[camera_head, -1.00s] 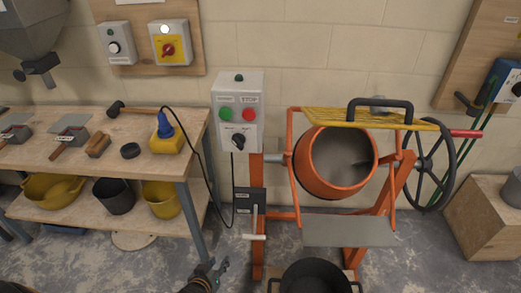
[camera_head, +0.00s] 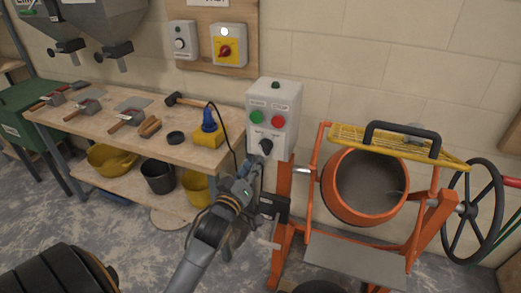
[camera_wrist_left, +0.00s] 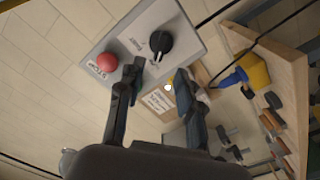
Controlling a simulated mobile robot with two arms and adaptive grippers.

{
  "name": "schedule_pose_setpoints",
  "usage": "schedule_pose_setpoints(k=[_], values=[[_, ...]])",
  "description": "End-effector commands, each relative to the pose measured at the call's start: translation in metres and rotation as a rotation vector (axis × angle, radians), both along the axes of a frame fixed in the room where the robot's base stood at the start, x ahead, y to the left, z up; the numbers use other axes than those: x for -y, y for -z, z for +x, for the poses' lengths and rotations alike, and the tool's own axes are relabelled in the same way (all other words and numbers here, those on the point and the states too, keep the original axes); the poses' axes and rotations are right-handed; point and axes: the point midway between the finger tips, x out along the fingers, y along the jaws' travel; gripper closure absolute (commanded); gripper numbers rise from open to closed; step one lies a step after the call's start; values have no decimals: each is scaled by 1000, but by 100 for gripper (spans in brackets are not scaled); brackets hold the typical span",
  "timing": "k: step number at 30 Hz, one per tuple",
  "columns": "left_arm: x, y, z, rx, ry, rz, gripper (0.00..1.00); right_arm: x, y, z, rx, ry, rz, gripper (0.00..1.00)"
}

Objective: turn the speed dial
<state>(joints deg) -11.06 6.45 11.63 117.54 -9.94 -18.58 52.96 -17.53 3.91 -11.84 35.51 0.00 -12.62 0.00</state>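The speed dial is a black knob (camera_head: 266,147) low on the front of the grey control box (camera_head: 284,98), below a green button (camera_head: 257,117) and a red button (camera_head: 278,122). My left gripper (camera_head: 249,170) is just below and in front of the dial. In the left wrist view the black dial (camera_wrist_left: 161,42) lies just beyond the fingertips of my left gripper (camera_wrist_left: 162,70). The two fingers are apart with nothing between them, and I see no contact with the dial. The red button also shows there (camera_wrist_left: 107,62). My right gripper is not in view.
An orange mixer (camera_head: 366,187) with a yellow grate (camera_head: 398,143) and black handwheel (camera_head: 472,212) stands right of the box. A workbench (camera_head: 150,160) with tools and a yellow block with a blue plug (camera_head: 209,130) is left. A black cable hangs between bench and box.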

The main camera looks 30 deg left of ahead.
Motion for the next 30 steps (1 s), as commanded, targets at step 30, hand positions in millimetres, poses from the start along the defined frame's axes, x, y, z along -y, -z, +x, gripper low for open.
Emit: schedule_pose_setpoints(k=[30], values=[[-16, 1, 65, -1, 1, 2, 100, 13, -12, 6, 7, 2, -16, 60]])
